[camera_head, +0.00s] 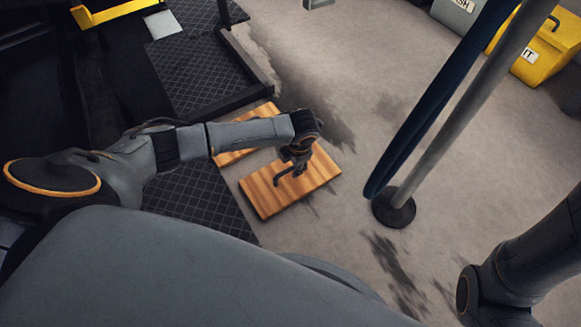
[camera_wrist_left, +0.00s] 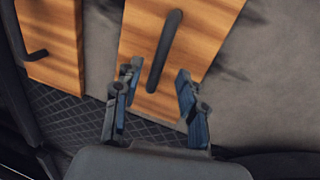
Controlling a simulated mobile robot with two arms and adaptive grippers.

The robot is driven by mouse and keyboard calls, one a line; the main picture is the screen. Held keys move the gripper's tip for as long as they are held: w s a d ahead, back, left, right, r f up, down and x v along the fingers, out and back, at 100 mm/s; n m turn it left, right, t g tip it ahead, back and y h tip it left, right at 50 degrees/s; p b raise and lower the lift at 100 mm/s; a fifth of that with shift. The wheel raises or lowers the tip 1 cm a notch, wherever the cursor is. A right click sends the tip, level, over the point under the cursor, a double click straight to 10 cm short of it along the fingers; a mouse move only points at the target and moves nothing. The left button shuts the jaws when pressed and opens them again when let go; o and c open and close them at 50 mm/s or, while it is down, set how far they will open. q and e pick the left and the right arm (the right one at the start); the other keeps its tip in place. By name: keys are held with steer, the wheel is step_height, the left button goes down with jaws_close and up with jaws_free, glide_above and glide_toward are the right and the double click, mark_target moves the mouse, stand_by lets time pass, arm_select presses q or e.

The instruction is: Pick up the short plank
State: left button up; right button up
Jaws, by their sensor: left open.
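Two orange-brown wooden planks lie flat on the floor. The nearer plank (camera_head: 310,183) is largely in view; the other plank (camera_head: 262,113) is partly hidden behind my left arm. I cannot tell surely which is the short one. In the left wrist view the middle plank (camera_wrist_left: 205,40) carries a dark bar handle (camera_wrist_left: 165,45), and a second plank (camera_wrist_left: 55,70) with a dark handle lies to its left. My left gripper (camera_head: 290,174) is over the nearer plank, open and empty. In the left wrist view its fingertips (camera_wrist_left: 157,75) lie either side of the handle's near end. My right gripper is out of view.
A grey pole (camera_head: 460,110) with a dark round base (camera_head: 394,208) stands right of the planks. Dark ribbed matting (camera_head: 200,205) and a raised edge lie to the left. A yellow bin (camera_head: 537,50) and a grey bin stand at upper right. Floor between is clear.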

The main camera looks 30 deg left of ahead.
mark_target(291, 168)
arm_select(q)
steer(key=f+b, duration=0.3)
steer(key=a+f+b, duration=0.1)
steer(key=shift+w+f, duration=0.35)
steer(key=shift+f, duration=0.05)
steer(key=shift+r, duration=0.1)
jaws_close()
